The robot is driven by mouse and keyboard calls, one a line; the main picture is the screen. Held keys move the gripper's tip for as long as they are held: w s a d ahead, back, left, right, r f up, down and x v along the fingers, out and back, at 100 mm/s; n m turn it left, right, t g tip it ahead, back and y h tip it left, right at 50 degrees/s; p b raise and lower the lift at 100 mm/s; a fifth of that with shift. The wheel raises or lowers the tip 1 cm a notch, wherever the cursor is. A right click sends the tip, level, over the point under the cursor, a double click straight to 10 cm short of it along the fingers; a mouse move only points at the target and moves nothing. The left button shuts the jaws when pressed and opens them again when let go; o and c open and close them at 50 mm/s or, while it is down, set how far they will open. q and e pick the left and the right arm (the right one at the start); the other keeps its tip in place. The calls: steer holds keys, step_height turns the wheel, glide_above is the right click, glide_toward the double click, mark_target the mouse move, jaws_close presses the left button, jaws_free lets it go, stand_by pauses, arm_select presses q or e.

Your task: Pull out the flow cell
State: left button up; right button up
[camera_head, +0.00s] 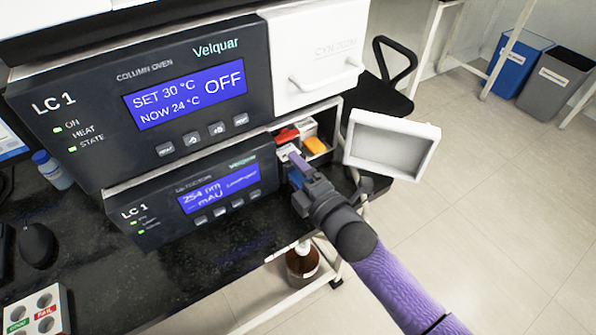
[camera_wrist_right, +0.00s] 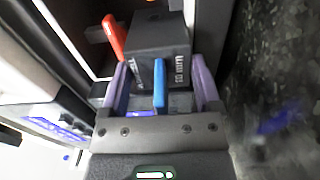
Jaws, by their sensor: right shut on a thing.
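The flow cell (camera_wrist_right: 162,45) is a dark grey block with white lettering and a blue tab at its front, seen in the right wrist view. My right gripper (camera_wrist_right: 160,85) has its purple fingers on either side of it, shut on it. In the head view my right gripper (camera_head: 298,165) is at the open front compartment (camera_head: 325,157) of the lower LC 1 detector (camera_head: 190,200). The gripper mostly hides the flow cell there. I cannot tell how deep it sits. My left gripper is not in view.
The white detector door (camera_head: 392,146) stands open right of the compartment. Red (camera_head: 287,135) and orange (camera_head: 315,146) parts sit close to the gripper. The column oven (camera_head: 150,100) is directly above. A brown bottle (camera_head: 302,262) is below the bench.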

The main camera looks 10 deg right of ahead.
jaws_close()
steer(key=shift+r+p, duration=0.2)
steer(key=shift+p, duration=0.1)
steer(key=shift+p+v, duration=0.6)
steer(key=shift+v, duration=0.55)
steer(key=shift+p+v, duration=0.45)
steer(key=shift+v, duration=0.6)
steer(key=shift+p+v, duration=0.4)
steer(key=shift+v, duration=0.65)
steer(key=shift+s+d, duration=0.3)
steer(key=shift+s, duration=0.3)
arm_select(q)
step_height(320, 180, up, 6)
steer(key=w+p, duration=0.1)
steer(key=p, duration=0.1)
steer(key=shift+p, duration=0.35)
arm_select(e)
steer(key=v, duration=0.8)
